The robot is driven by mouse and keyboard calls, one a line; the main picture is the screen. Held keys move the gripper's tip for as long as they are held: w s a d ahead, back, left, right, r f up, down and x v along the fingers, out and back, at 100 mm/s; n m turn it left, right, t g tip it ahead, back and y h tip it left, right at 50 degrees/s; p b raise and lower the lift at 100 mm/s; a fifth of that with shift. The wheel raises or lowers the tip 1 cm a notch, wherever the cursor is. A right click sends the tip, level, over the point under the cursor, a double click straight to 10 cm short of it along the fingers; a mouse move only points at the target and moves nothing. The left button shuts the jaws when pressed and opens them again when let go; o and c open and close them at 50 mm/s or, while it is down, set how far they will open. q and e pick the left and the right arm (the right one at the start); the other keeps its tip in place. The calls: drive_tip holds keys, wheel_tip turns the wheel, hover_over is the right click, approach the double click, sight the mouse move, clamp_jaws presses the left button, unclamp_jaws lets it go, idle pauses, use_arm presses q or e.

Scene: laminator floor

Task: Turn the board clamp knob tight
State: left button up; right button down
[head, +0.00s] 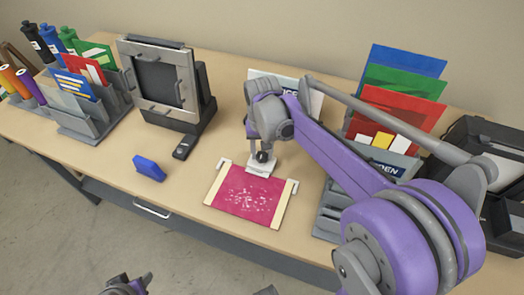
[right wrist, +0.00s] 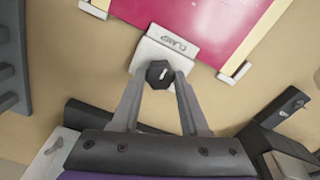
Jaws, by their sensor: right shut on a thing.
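The black clamp knob (right wrist: 160,74) has a white mark on its top and sits on a white block labelled CLAMP (right wrist: 172,47). My right gripper (right wrist: 158,84) reaches down over it with one finger on each side, shut on the knob. In the head view the knob (head: 262,156) shows below my right wrist, on the white clamp block (head: 264,170) at the back edge of the pink board (head: 245,193). The board lies flat between two cream side strips. Part of my left gripper (head: 132,284) shows at the bottom edge, and its jaws are unclear.
A blue block (head: 149,168) and a small black device (head: 186,147) lie left of the board. A grey framed machine (head: 160,80) stands behind them. File racks stand at the left (head: 88,115) and right. Bare tabletop lies around the board.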

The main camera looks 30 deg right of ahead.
sight(262, 155)
drive_tip(key=shift+c, duration=2.1)
unclamp_jaws()
drive_tip(key=shift+r, duration=0.1)
wheel_tip(262, 155, up, 11)
drive_tip(key=shift+f+p, duration=0.2)
drive_tip(key=shift+p, duration=0.2)
drive_tip(key=s+a+f+n+t, duration=0.1)
drive_tip(key=s+a+f+n, duration=0.1)
drive_tip(key=s, duration=0.3)
drive_tip(key=s+a+f+n+t+p, duration=0.1)
drive_tip(key=s+a+f+t, duration=0.1)
drive_tip(key=s+f, duration=0.3)
drive_tip(key=s+a+f+n+t+p, duration=0.1)
drive_tip(key=s+a+f+n+t, duration=0.1)
drive_tip(key=s, duration=0.3)
drive_tip(key=shift+s+a+f+n, duration=0.35)
drive_tip(key=shift+a+f, duration=0.15)
drive_tip(key=shift+f, duration=0.2)
